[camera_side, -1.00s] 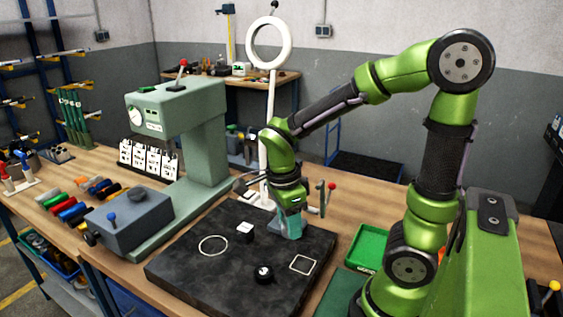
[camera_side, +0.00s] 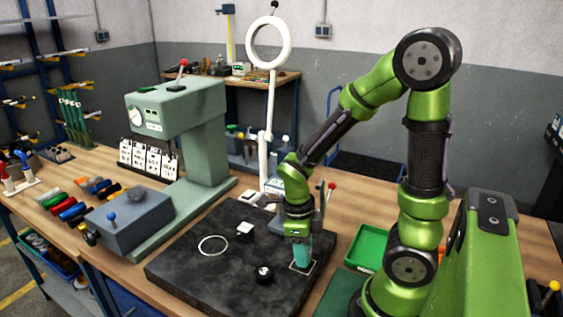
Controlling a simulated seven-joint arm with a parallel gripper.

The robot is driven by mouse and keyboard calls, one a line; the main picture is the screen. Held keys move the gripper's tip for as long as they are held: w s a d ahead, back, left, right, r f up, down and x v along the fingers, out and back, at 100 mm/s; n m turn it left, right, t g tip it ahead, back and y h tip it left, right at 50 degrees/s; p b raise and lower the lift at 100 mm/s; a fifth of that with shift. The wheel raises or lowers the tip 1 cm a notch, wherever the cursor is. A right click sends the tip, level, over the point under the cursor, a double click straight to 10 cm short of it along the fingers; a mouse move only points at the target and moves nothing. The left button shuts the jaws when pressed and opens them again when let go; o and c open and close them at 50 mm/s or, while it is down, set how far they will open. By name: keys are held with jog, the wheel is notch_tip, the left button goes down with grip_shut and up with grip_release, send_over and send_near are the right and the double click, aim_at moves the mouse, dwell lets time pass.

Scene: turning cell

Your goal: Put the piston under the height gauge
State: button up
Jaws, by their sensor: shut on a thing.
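My gripper (camera_side: 301,250) points down, low over the right part of the dark surface plate (camera_side: 200,268), at the white square outline (camera_side: 303,267). It is shut on the piston, which is hardly told apart from the teal finger ends at this size. I cannot tell whether the piston touches the plate. A slim upright with a red knob (camera_side: 331,186) stands behind my gripper, partly hidden by it; it may be the height gauge, but I cannot be sure.
A green tray (camera_side: 369,247) lies to the right. A large green press-like machine (camera_side: 190,110) stands behind left.

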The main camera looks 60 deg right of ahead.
jog(key=shift+f, duration=0.6)
jog(key=o, duration=1.1)
jog(key=shift+f, duration=0.15)
